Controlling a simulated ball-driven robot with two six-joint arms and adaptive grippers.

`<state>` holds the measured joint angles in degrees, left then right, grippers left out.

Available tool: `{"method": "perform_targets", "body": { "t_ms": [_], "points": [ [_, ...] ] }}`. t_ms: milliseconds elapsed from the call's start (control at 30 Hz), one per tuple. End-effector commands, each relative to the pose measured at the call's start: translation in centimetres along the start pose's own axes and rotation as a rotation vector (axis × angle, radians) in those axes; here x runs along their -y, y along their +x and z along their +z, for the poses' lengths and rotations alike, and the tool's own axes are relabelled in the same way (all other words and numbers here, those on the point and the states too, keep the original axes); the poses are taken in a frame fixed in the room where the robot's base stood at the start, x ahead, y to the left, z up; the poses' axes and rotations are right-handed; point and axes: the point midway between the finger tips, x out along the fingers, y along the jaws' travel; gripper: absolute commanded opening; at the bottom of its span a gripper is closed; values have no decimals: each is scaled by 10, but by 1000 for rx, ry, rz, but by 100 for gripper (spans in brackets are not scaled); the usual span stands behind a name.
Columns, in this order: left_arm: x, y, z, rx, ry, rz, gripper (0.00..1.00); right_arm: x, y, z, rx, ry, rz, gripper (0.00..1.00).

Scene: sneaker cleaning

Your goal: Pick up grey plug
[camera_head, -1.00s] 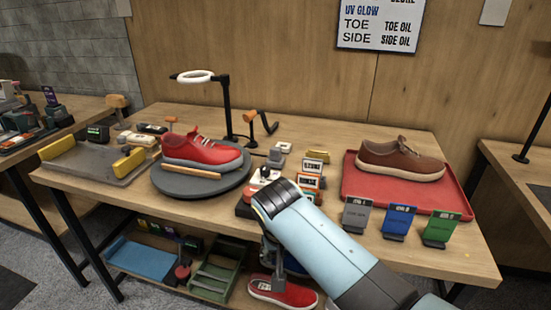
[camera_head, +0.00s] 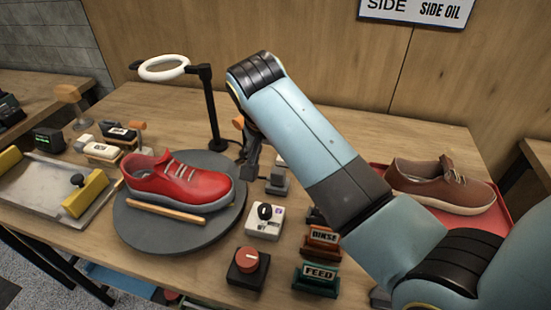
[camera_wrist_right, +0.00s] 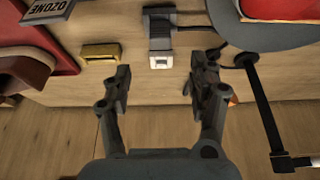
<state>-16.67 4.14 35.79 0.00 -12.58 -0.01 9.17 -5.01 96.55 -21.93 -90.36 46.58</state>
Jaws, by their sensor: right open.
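The grey plug (camera_head: 277,183) lies on the wooden table, right of the round dark turntable, in the head view. In the right wrist view it is a dark grey block (camera_wrist_right: 160,32) with a pale end piece (camera_wrist_right: 160,61) against it. My right gripper (camera_head: 251,150) is open and empty near it, partly hidden behind my own arm in the head view. In the right wrist view its two fingers (camera_wrist_right: 160,85) stand apart, one on either side of the plug's line, with the plug ahead of the tips. My left gripper is not in view.
The turntable (camera_head: 150,232) holds a red sneaker (camera_head: 180,184). A ring lamp (camera_head: 165,68) stands behind it. A white dial box (camera_head: 265,220), a red knob (camera_head: 247,262) and labelled blocks stand in front. A brown shoe (camera_head: 440,185) sits on a red tray at right.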

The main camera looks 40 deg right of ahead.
Motion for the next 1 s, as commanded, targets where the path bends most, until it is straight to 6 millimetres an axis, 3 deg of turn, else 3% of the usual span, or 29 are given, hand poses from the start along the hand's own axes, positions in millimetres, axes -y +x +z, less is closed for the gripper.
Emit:
{"method": "perform_targets", "body": {
  "t_ms": [400,800,1000],
  "points": [
    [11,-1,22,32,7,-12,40,0,54,0,0,-1,1,60],
    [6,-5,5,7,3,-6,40,0,103,2,0,-1,2,60],
    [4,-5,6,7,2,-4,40,0,108,2,0,-1,0,60]
  ]
}}
